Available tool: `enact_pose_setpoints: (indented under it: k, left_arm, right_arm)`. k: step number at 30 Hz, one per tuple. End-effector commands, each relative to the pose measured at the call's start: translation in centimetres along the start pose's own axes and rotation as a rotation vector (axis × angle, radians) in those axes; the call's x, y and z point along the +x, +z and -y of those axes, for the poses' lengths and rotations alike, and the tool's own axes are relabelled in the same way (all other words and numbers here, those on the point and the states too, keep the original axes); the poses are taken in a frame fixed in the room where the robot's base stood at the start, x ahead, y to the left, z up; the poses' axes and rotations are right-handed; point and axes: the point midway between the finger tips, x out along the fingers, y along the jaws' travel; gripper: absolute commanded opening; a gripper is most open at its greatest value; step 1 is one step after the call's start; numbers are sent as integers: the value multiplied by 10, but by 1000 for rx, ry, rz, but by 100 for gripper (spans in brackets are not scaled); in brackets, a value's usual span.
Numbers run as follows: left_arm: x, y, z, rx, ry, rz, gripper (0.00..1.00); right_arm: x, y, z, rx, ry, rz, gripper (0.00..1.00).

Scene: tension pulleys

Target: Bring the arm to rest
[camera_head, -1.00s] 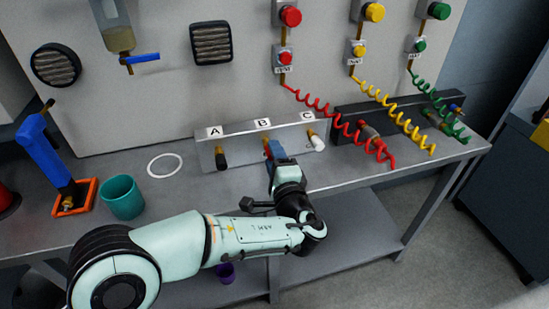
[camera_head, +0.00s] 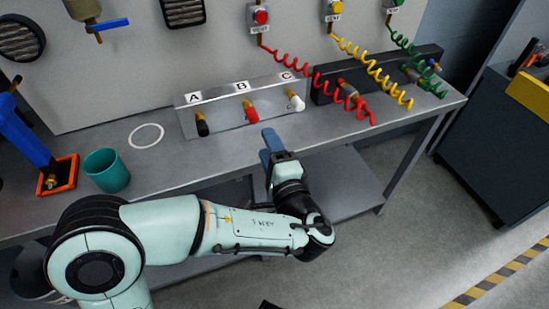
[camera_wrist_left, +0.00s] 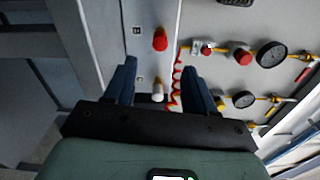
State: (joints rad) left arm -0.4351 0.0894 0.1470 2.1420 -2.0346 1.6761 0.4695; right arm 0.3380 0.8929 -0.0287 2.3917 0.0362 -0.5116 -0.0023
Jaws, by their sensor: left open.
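My left gripper (camera_head: 268,142) is open and empty, its blue fingers beside the front edge of the bench (camera_head: 215,160), apart from the handles. In the left wrist view its two fingers (camera_wrist_left: 159,72) stand apart with nothing gripped between them. My left arm (camera_head: 230,228) is bent across the front of the bench. Behind the gripper is the metal block (camera_head: 222,117) labelled A, B and C, with a black handle (camera_head: 202,125) at A, a red one (camera_head: 250,113) at B and a white one (camera_head: 296,101) at C. My right gripper is not seen.
A teal cup (camera_head: 106,171) and a blue lever in an orange-rimmed base (camera_head: 58,176) stand at the left. Red (camera_head: 320,78), yellow (camera_head: 375,65) and green (camera_head: 415,55) coiled hoses run to a black block (camera_head: 335,86).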

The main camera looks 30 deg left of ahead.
Motion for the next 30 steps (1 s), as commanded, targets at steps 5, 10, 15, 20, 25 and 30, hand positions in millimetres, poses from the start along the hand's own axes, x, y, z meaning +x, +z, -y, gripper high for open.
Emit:
enact_pose_setpoints:
  k: [5, 10, 15, 20, 25, 30]
  left_arm:
    - [-28, -1, 0, 0, 0, -2, 55]
    - [-37, 0, 0, 0, 0, 0, 55]
    - [-38, 0, -1, 1, 1, 0, 55]
    - [-34, -9, -25, 72, 95, -40, 55]
    - [-43, -2, -125, 280, 505, -94, 55]
    - [-103, 45, -229, 382, 1077, -73, 55]
  right_arm:
    - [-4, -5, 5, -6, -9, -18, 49]
    - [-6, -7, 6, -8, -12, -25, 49]
    - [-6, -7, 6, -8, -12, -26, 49]
    - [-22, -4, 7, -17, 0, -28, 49]
    - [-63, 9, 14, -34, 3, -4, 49]
    - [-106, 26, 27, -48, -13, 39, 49]
